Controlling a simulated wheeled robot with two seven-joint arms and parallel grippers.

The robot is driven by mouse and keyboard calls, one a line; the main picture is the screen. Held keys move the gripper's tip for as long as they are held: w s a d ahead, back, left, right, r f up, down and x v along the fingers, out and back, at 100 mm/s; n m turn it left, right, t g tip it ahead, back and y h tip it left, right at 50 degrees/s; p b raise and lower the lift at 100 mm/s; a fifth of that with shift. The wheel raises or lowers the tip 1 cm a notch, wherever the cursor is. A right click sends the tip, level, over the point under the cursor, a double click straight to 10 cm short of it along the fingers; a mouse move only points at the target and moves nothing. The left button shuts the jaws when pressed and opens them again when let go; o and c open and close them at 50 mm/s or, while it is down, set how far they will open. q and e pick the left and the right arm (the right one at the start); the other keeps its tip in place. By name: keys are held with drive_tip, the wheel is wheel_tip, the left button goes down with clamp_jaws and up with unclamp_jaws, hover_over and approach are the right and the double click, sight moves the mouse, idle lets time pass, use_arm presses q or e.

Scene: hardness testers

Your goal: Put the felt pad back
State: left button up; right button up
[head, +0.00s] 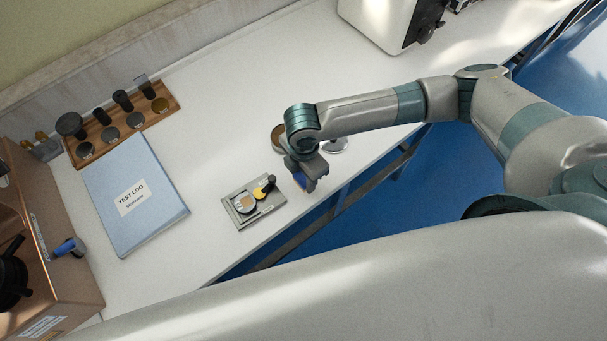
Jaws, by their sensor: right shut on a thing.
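My right gripper (309,181) points down near the front edge of the white table. It is shut on a small blue thing (299,180), mostly hidden by the fingers; I cannot tell for sure whether this is the felt pad. Just left of it, a grey plate (233,217) lies flat on the table. On the plate are a round metal disc (244,204) and a black and yellow piece (264,188). A brown round thing (277,136) shows partly behind my right wrist. My left gripper is not in view.
A blue test log binder (160,212) lies left of the plate. A wooden rack (165,92) with several black-handled pieces stands behind it. A copper-coloured case (50,230) is at the far left, a white machine (375,20) at the back. A silver round thing (338,145) sits near the front edge.

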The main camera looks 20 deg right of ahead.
sight(304, 178)
drive_tip(key=shift+f, duration=0.15)
drive_tip(key=o, duration=1)
drive_tip(key=shift+c, duration=0.2)
wheel_tip(304, 178, up, 12)
drive_tip(key=b, duration=0.3)
drive_tip(key=shift+r, duration=0.2)
